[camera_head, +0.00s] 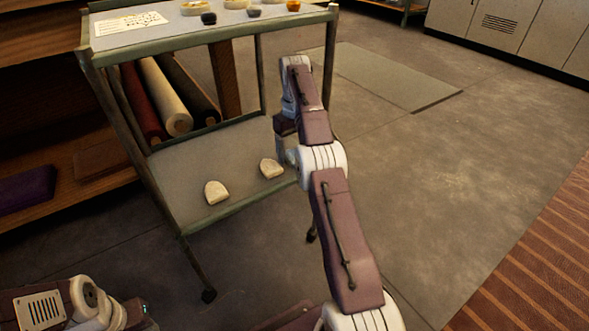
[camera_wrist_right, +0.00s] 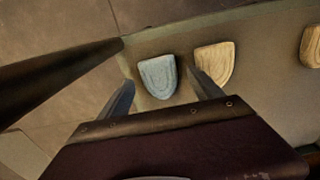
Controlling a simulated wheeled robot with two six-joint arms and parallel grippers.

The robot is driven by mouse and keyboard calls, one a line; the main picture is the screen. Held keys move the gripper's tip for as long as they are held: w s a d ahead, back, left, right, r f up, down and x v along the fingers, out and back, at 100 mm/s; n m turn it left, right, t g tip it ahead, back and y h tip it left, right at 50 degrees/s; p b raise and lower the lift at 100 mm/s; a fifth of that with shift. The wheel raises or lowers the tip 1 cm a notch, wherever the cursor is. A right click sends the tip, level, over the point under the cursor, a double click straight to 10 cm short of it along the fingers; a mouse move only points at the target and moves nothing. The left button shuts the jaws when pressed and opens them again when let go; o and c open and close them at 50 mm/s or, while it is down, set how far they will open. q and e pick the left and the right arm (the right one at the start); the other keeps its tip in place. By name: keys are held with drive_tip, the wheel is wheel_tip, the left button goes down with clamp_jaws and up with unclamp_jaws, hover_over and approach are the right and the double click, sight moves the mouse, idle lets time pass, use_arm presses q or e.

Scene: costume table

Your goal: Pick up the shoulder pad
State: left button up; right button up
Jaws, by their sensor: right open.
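Two cream, rounded shoulder pads lie on the lower shelf of the cart in the head view, one nearer (camera_head: 216,193) and one farther right (camera_head: 271,168). The right wrist view shows three pads: a pale bluish one (camera_wrist_right: 158,76), a cream one (camera_wrist_right: 215,63) and another cut off at the right edge (camera_wrist_right: 312,46). My right gripper (camera_wrist_right: 165,92) is open and empty, with the bluish pad showing between its fingers. I cannot tell its height above the pad. In the head view my right arm partly hides the shelf's right end. My left gripper is not in view.
The cart's lower shelf (camera_head: 184,163) lies under a top shelf (camera_head: 175,32) holding a paper sheet (camera_head: 130,23) and small pots. Cart posts stand at the corners. Fabric rolls (camera_head: 165,97) are behind. Open floor (camera_head: 450,180) lies to the right.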

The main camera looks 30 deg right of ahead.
drive_tip(key=shift+f, duration=0.5)
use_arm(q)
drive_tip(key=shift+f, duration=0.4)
use_arm(e)
drive_tip(key=shift+r, duration=0.15)
